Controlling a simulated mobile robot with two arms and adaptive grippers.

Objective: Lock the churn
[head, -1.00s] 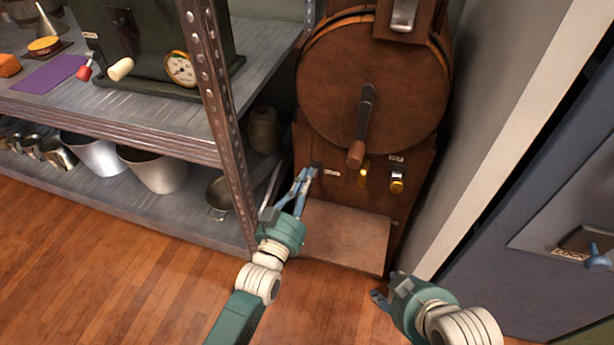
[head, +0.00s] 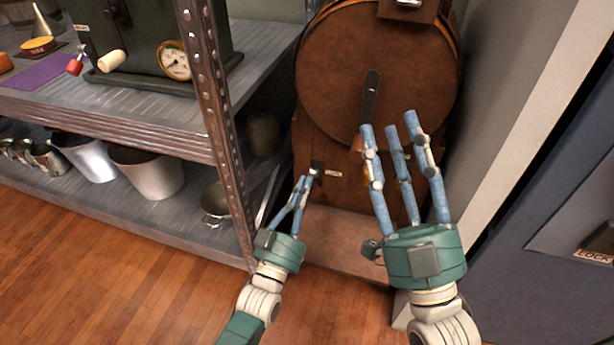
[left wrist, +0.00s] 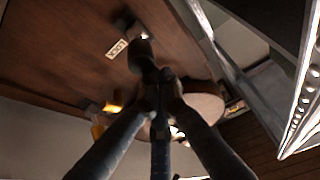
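The churn is a brown wooden machine with a round drum (head: 335,75) and a crank handle (head: 371,95) on its front. On the panel below the drum, a small dark lock switch (head: 316,168) sits beside a label; the left wrist view shows the label reads LOCK (left wrist: 117,48). My left gripper (head: 306,180) has its fingertips drawn together just below the switch; whether they touch it is unclear. In the left wrist view the fingers converge near the switch's dark knob (left wrist: 140,52). My right gripper (head: 402,122) is open and empty in front of the churn, hiding the panel's right part.
A metal shelf (head: 120,135) with a riveted post (head: 215,120) stands close to the left of my left gripper. Metal pots (head: 150,172) are on its lower level. A pale wall (head: 515,110) and a blue-grey cabinet (head: 540,290) are at the right. Wooden floor lies in front.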

